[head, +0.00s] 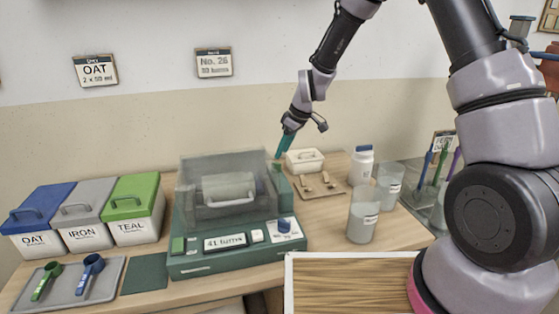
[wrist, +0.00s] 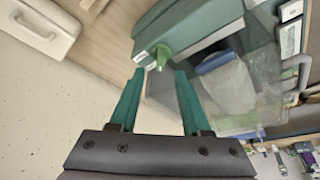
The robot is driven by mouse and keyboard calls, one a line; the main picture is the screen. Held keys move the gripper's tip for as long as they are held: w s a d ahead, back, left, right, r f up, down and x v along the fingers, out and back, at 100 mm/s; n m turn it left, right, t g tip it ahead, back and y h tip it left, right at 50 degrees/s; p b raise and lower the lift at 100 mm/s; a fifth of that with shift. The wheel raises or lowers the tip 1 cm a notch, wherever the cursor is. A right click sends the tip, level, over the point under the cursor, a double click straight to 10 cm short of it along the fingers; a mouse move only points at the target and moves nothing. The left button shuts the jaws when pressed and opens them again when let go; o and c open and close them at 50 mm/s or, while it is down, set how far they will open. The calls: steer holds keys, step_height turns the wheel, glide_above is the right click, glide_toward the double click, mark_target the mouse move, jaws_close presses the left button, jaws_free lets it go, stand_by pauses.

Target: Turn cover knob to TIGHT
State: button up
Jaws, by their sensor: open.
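The green machine (head: 190,262) stands on the table under a clear cover (head: 205,165), with a pale drum (head: 228,186) inside. A light green knob (wrist: 160,56) juts from the machine's end in the wrist view, with a small white label beside it. Its lettering is too small to read. A blue knob (head: 285,224) sits on the front panel. My gripper (wrist: 159,72) is open and empty, its teal fingers pointing toward the light green knob, which lies just beyond and between the tips. In the head view my gripper (head: 281,152) is behind the machine's right rear.
A white lidded box (head: 304,160), a wooden board with small parts (head: 318,187), a white jar (head: 361,165) and clear cups (head: 362,218) stand right of the machine. OAT, IRON and TEAL buckets (head: 132,230) and a scoop tray (head: 70,296) are on the left.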

mark_target(277, 163)
steer(key=x, duration=0.5)
steer(key=shift+a+f, duration=0.15)
jaws_close()
